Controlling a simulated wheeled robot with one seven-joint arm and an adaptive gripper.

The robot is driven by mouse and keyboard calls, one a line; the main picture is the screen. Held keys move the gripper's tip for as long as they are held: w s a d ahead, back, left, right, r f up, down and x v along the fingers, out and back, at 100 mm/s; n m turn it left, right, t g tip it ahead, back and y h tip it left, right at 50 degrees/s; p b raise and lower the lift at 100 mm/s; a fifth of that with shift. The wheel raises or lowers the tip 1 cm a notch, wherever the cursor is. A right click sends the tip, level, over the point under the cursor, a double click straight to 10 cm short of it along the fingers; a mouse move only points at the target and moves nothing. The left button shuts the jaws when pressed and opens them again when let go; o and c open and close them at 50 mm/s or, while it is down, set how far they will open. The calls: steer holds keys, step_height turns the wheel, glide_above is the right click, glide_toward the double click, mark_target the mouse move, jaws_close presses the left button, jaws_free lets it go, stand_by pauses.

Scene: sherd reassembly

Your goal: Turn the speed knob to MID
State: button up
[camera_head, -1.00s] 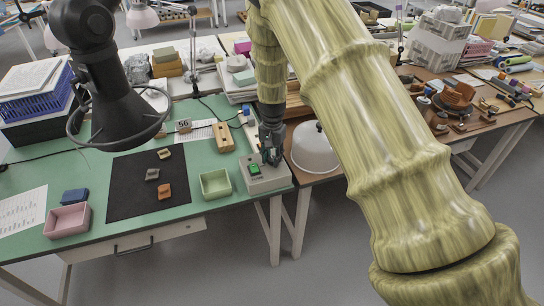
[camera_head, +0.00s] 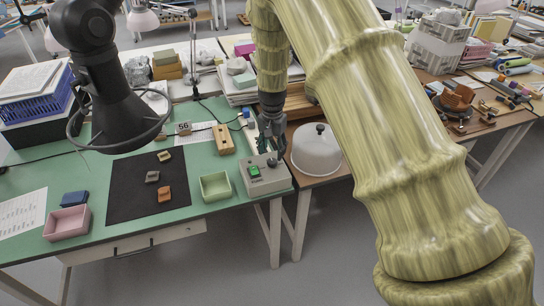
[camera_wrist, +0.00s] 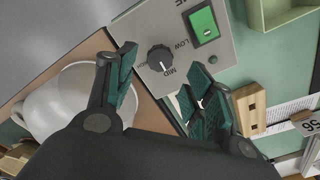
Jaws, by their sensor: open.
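The grey control box (camera_head: 265,184) stands at the right front corner of the green table, with a green switch (camera_head: 254,172) and a dark round knob (camera_head: 272,162). In the wrist view the knob (camera_wrist: 160,58) sits on the box face (camera_wrist: 225,50), with LOW and MID lettering beside it. My gripper (camera_head: 270,143) is above the knob. In the wrist view my gripper (camera_wrist: 164,90) is open and empty, its dark green fingers apart, with the knob beyond the gap and clear of them.
A pale green tray (camera_head: 215,197) is left of the box. A wooden block (camera_head: 224,139) lies behind it. A white dome with a black top knob (camera_head: 316,158) stands close on the right on a brown table. A black mat (camera_head: 130,200) holds several sherds.

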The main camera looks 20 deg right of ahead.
mark_target(272, 161)
step_height(272, 161, up, 7)
stand_by(0.3)
stand_by(0.4)
